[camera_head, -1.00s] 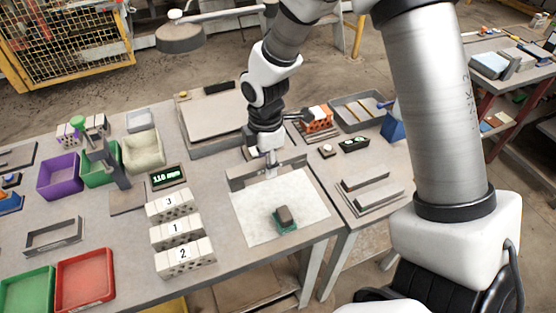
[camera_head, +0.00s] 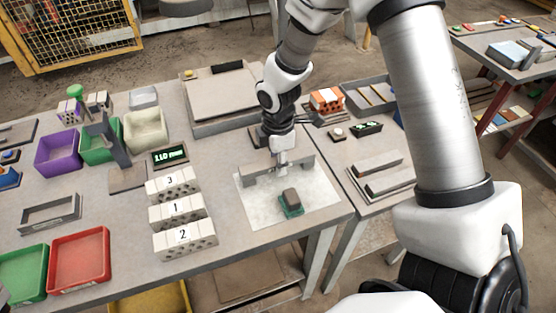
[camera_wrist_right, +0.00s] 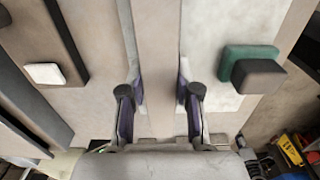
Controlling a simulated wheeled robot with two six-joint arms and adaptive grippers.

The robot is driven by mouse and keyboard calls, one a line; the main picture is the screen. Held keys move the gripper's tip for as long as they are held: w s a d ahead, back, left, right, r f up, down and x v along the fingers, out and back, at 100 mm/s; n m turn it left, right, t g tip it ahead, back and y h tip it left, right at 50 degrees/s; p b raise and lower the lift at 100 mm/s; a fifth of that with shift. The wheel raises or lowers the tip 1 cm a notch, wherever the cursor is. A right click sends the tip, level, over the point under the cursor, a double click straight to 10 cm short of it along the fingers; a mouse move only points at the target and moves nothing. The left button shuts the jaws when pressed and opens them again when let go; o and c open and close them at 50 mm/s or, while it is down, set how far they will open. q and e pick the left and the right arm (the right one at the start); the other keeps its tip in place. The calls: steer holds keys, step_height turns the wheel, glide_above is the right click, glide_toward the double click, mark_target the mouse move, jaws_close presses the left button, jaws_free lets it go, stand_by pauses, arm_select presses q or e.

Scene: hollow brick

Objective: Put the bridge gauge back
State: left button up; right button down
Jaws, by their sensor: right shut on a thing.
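The bridge gauge (camera_head: 261,174) is a long grey bar with short legs, over the far edge of the pale mat (camera_head: 262,208). My right gripper (camera_head: 282,168) is shut on the middle of its bar. In the right wrist view, the bar (camera_wrist_right: 157,45) runs between the two fingers of the right gripper (camera_wrist_right: 160,100). I cannot tell whether the gauge's feet touch the surface. A green block with a dark grey top (camera_head: 291,203) stands on the mat in front of the gauge. My left gripper is not in view.
Numbered hollow bricks (camera_head: 180,210) stand in a row left of the mat, with a lit display (camera_head: 170,156) behind them. A grey raised platform (camera_head: 222,98) lies behind. Red (camera_head: 80,260) and green bins stand at the front left. A side table (camera_head: 385,205) holds grey bars.

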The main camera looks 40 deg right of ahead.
steer(key=shift+f, duration=0.1)
steer(key=c, duration=0.8)
jaws_free()
step_height(320, 180, up, 12)
steer(key=shift+r, duration=0.15)
